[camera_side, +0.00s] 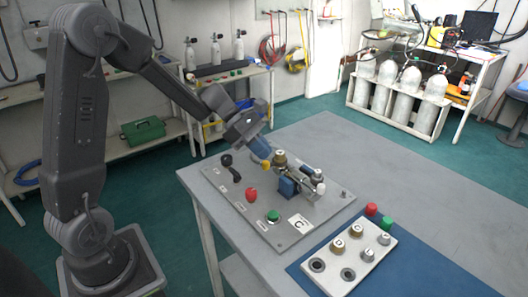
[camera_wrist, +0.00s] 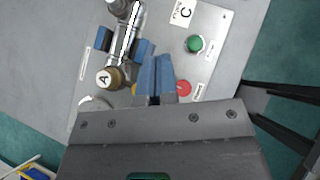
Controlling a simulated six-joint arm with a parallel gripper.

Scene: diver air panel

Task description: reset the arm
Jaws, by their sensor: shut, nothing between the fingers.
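My gripper (camera_side: 261,148) is over the back left part of the grey control panel (camera_side: 284,241), above its surface. Its blue fingers (camera_wrist: 155,77) are together with nothing between them. In the side view the fingertips are just left of a brass knob (camera_side: 279,157) on the panel's valve assembly. The wrist view shows a brass knob marked A (camera_wrist: 109,78) left of the fingers and a chrome valve body (camera_wrist: 127,38) above it. A red button (camera_wrist: 183,88) and a green button (camera_wrist: 194,44) are right of the fingers.
A black handset-like lever (camera_side: 231,167) stands on the panel's left. On the blue mat (camera_side: 420,278), a light tray (camera_side: 335,278) holds several knobs and has open holes. Red (camera_side: 371,209) and green (camera_side: 387,223) caps sit beside it. The table's far right is clear.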

